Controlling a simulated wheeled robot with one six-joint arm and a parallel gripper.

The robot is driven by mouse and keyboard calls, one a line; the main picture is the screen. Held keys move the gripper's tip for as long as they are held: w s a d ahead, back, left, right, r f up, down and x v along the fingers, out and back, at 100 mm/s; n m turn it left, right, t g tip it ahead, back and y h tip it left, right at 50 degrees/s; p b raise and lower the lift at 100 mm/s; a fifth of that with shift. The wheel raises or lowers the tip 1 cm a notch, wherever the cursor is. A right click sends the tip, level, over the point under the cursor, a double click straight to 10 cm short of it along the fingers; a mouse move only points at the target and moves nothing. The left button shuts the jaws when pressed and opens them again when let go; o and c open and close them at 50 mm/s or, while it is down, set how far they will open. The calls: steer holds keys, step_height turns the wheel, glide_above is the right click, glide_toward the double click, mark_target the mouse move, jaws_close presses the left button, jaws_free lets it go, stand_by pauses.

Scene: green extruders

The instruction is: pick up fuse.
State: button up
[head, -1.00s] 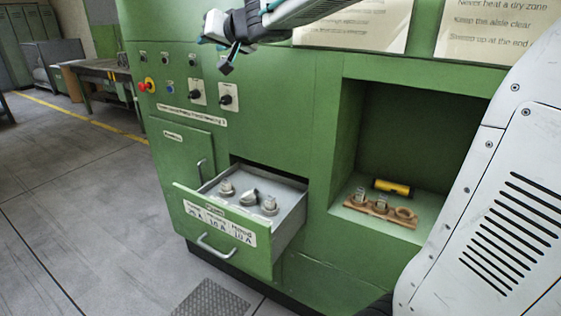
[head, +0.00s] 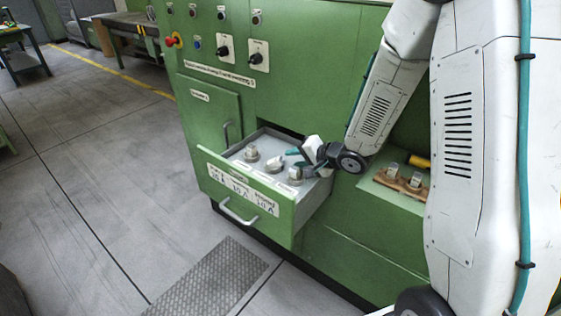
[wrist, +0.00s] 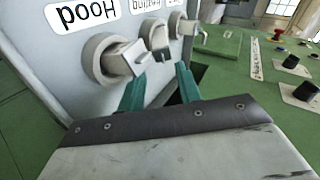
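Three pale ceramic fuses stand in a row in the open grey drawer (head: 236,152): a left one (head: 251,154), a middle one (head: 274,165) and a right one (head: 295,175). My gripper (head: 297,157) is over the drawer's right part, close to the right and middle fuses. In the wrist view, my gripper's teal fingers (wrist: 160,72) are apart. The middle fuse (wrist: 158,37) lies beyond the gap between them. The fuse by the "Hood" label (wrist: 103,57) has its metal end near the left fingertip. I cannot tell whether anything touches.
The labelled drawer front (head: 240,197) is a raised edge. Knobs (head: 258,55) are on the panel above.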

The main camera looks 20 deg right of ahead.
mark_target(283, 158)
steer(key=x, duration=0.4)
steer(key=shift+w+r, duration=0.15)
steer(key=shift+w, duration=0.15)
jaws_close()
steer(key=shift+r, duration=0.2)
